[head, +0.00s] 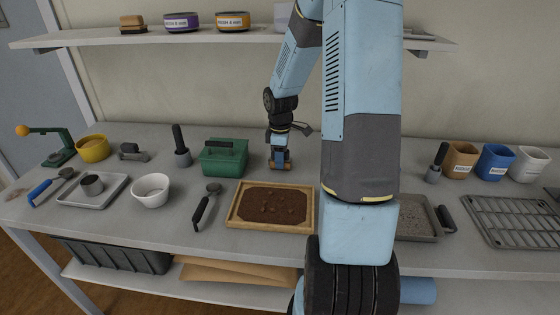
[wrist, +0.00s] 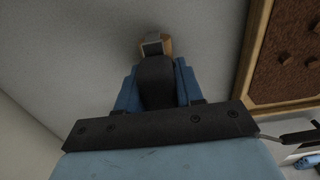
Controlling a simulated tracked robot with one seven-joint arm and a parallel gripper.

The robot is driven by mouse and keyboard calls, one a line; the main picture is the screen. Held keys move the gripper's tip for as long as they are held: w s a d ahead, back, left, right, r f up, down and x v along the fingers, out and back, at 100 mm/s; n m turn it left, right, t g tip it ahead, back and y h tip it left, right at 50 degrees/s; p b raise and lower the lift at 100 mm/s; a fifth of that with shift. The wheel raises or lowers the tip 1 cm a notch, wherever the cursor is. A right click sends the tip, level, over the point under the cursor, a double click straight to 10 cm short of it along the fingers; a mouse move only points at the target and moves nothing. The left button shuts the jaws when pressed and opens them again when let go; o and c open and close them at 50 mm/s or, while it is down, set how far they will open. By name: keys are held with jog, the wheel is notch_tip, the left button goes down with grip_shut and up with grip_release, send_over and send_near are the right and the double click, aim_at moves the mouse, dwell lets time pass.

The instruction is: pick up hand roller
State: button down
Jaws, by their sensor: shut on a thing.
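My gripper (head: 280,149) is over the bench, between the green box and my arm's upper part, behind the soil tray. In the wrist view, my gripper (wrist: 157,82) has its blue fingers shut on the dark handle of the hand roller (wrist: 157,68). A grey metal piece and a tan-orange end show beyond the fingertips. In the head view, the hand roller (head: 280,167) shows as a small brownish piece under the fingers, at or close to the bench top. I cannot tell whether it touches the bench.
The wooden soil tray (head: 272,206) is in front of my gripper, and its frame shows in the wrist view (wrist: 247,70). The green box (head: 222,162) is close on the left. A shelf (head: 240,38) runs above the bench. A wire rack (head: 512,222) lies at right.

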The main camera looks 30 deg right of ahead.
jog(key=shift+r, duration=0.5)
notch_tip(320, 180, up, 3)
jog(key=shift+s+f, duration=0.1)
jog(key=shift+f, duration=0.1)
jog(key=s+d+r, duration=0.1)
jog(key=s+r, duration=0.8)
jog(key=s, duration=0.4)
jog(key=shift+s+d+r, duration=0.15)
jog(key=shift+s+r, duration=0.05)
jog(key=shift+s, duration=0.15)
